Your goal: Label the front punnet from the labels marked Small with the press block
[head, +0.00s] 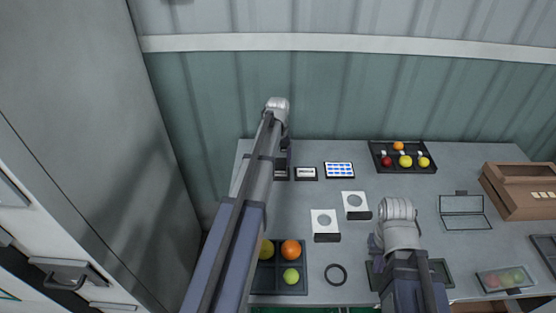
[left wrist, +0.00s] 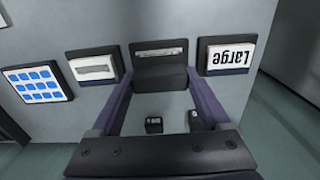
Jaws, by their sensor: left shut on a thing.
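My left gripper (left wrist: 160,92) is at the back left of the table, shut on a dark block (left wrist: 160,80), likely the press block. In the left wrist view, a label holder (left wrist: 160,50) stands right beyond the block, its face partly hidden. One holder to the right reads Large (left wrist: 228,55), upside down; one to the left (left wrist: 93,67) has blurred text. No Small marking is readable. A clear punnet of red and green tomatoes (head: 505,278) lies at the front right. My right gripper's wrist (head: 398,212) is over the table's front middle; its fingers are hidden.
A sheet of blue labels (head: 339,170) lies at the back. Two white cards with black fronts (head: 325,220) (head: 355,203) are mid-table. A brown crate (head: 510,205) stands right.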

